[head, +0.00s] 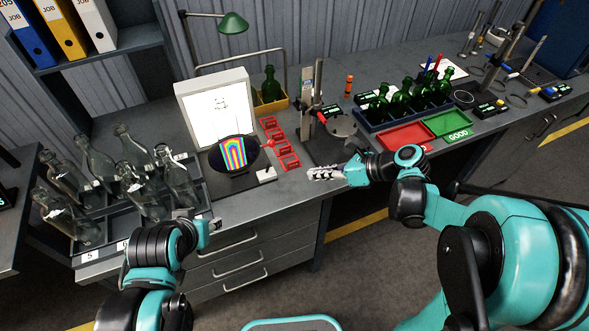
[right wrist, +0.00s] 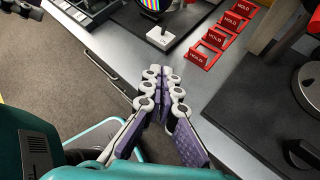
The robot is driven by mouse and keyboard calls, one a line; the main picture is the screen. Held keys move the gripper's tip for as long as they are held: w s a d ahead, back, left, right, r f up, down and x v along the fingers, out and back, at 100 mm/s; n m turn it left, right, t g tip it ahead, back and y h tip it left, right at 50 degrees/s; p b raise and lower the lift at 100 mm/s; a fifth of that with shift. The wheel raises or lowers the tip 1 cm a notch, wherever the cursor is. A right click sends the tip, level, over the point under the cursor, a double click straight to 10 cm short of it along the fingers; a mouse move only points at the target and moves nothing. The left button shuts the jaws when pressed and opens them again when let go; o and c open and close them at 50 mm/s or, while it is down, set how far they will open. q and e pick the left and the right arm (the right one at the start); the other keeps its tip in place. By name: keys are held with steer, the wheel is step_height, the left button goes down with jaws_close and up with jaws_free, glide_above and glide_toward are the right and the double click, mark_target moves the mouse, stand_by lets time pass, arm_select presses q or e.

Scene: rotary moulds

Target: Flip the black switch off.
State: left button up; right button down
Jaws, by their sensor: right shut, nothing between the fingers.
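A small pale switch block (head: 266,174) with a small dark lever on top sits on the dark base in front of the rainbow-striped disc (head: 234,154). The block also shows near the top of the right wrist view (right wrist: 160,38). The lever's position is too small to tell. My right gripper (head: 312,174) is shut and empty, to the right of the switch block and apart from it, near the bench's front edge. In the right wrist view its fingers (right wrist: 164,72) lie together below the block. My left gripper (head: 207,222) is by the front edge beside the bottles; its jaws are unclear.
A lit white panel (head: 214,108) stands behind the disc. Red HOLD racks (head: 279,143) stand right of it, then a dark stand (head: 338,124). Clear bottles (head: 134,150) in a crate crowd the left. Red (head: 405,136) and green (head: 447,122) trays lie right.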

mark_target(268, 169)
steer(key=b+x, duration=0.3)
steer(key=x, duration=0.7)
steer(key=shift+f, duration=0.15)
steer(key=shift+w+a+r+b, duration=0.35)
steer(key=shift+w+a+b, duration=0.15)
steer(key=shift+w+a, duration=0.3)
steer(key=shift+w+a+r, duration=0.2)
steer(key=shift+w+a, duration=0.15)
steer(key=shift+a, duration=0.1)
steer(key=shift+r, duration=0.1)
steer(key=shift+a+r+h+p, duration=0.1)
steer(key=shift+a+h+p, duration=0.05)
steer(key=shift+h+p, duration=0.25)
